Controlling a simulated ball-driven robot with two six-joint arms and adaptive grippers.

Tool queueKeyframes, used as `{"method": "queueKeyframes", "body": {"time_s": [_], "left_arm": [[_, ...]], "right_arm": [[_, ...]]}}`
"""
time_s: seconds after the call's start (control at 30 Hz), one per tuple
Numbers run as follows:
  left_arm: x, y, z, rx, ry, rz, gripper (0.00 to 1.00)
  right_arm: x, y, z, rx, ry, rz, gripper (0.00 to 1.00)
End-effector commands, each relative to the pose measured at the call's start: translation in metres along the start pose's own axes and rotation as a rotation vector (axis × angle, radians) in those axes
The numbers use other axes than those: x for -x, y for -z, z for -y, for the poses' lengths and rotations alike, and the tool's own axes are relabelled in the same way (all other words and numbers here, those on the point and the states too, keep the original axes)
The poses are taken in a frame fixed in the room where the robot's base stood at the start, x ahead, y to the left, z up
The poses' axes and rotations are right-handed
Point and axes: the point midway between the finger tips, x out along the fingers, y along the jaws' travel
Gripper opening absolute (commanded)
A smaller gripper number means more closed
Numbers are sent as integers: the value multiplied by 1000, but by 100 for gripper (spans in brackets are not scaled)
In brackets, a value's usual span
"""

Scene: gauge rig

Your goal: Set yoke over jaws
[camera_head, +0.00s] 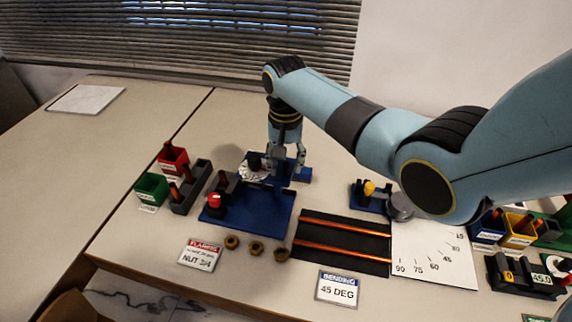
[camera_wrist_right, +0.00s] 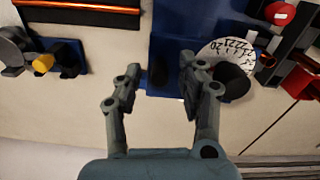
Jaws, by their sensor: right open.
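A blue rig base (camera_head: 257,212) carries a red knob (camera_head: 215,201) and a white numbered dial (camera_head: 251,175) with a black knob (camera_head: 254,160). A smaller blue piece (camera_head: 301,174) stands behind it. My right gripper (camera_head: 287,163) points down over that piece, right of the dial. In the right wrist view the gripper (camera_wrist_right: 160,72) is open, with the blue piece and a dark block (camera_wrist_right: 158,78) between its fingers. One finger is close beside the dial (camera_wrist_right: 222,50). I cannot tell which parts are the yoke and the jaws. My left gripper is out of view.
Copper tubes (camera_head: 345,228) lie on a black mat, beside a white angle sheet (camera_head: 430,250). Brass nuts (camera_head: 256,247) lie in front of the rig. Green (camera_head: 152,188) and red (camera_head: 173,158) bins stand left. A yellow-knobbed tool (camera_head: 369,190) stands right. The table behind the gripper is clear.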

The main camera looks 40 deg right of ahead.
Motion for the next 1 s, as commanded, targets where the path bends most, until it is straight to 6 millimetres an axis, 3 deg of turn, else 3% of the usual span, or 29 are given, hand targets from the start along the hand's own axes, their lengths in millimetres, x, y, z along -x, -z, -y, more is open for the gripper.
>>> {"method": "queueKeyframes", "body": {"time_s": [0.17,0.4,0.7,1.0], "left_arm": [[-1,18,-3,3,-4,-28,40],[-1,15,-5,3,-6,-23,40],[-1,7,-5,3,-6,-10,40],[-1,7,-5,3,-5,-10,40]], "right_arm": [[-11,0,0,0,0,0,40],[-11,0,0,0,0,-1,40],[-11,0,0,0,0,0,1],[-11,0,0,0,0,0,0]]}}
